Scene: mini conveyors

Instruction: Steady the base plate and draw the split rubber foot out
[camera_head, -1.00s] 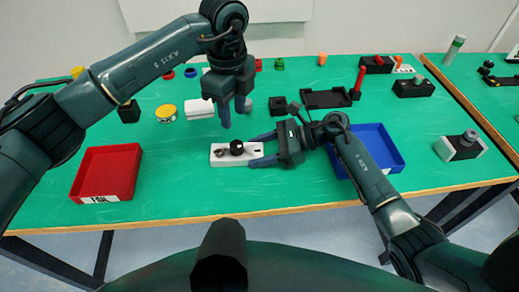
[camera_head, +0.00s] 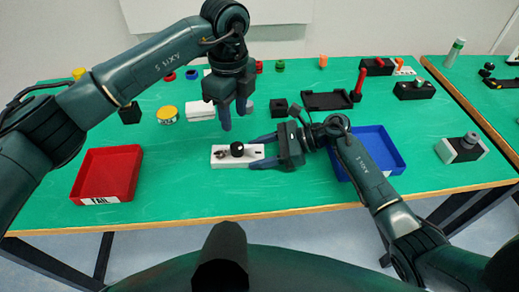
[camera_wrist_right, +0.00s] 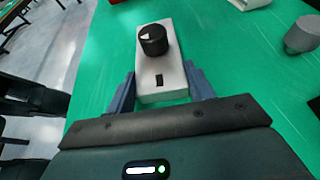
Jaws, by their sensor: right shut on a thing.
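The white base plate (camera_head: 228,164) lies on the green table near its front edge, and its near end fills the right wrist view (camera_wrist_right: 174,72). A short black round foot (camera_head: 237,149) stands upright on it; in the right wrist view the foot (camera_wrist_right: 153,42) has a pale notch on one side. A small dark part (camera_head: 220,154) is beside it on the plate's left. My right gripper (camera_head: 254,152) is shut on the plate's right end, one finger along each long side. My left gripper (camera_head: 233,112) is open and empty above and behind the foot, fingers pointing down.
A red tray (camera_head: 106,174) is at the left and a blue tray (camera_head: 382,150) at the right, partly behind my right arm. A white block (camera_head: 198,110) and a yellow round tin (camera_head: 167,114) are behind. The table between red tray and plate is clear.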

